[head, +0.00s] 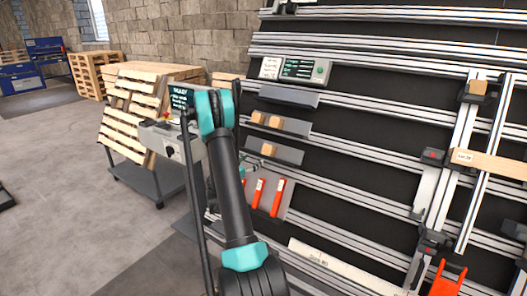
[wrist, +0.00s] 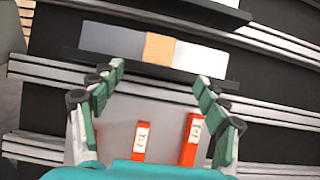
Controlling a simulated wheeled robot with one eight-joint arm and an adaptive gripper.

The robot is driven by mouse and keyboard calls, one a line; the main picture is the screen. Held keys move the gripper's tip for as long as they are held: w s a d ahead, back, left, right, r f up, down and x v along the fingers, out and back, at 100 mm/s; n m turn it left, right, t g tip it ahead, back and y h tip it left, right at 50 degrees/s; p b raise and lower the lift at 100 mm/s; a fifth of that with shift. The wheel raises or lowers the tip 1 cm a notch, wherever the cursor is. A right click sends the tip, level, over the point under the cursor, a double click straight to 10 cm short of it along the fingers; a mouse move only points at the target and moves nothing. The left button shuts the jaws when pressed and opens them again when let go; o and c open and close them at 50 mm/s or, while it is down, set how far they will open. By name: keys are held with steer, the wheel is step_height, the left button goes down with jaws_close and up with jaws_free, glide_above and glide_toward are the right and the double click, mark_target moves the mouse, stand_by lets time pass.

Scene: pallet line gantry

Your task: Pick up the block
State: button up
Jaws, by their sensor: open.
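A small wooden block (head: 268,149) sits on the lower grey shelf (head: 290,157) of the gantry wall. In the wrist view the block (wrist: 159,48) stands near the middle of the shelf, against its back. My gripper (wrist: 160,77) is open and empty, with its two fingers spread to either side below the block and apart from it. In the head view my arm hides most of the gripper. Two more wooden blocks (head: 258,117) (head: 275,125) sit on the shelf above.
Metal rails run across the wall. A control box (head: 172,140) and wooden pallets (head: 128,105) stand left.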

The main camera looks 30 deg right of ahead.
mark_target(266, 151)
steer(key=x, duration=1)
steer(key=shift+w+d, duration=0.15)
steer(key=shift+d, duration=0.1)
steer(key=shift+f+x, duration=0.15)
steer(key=shift+x, duration=1.2)
steer(key=shift+f+x, duration=0.1)
steer(key=shift+x, duration=1.25)
steer(key=c, duration=1.3)
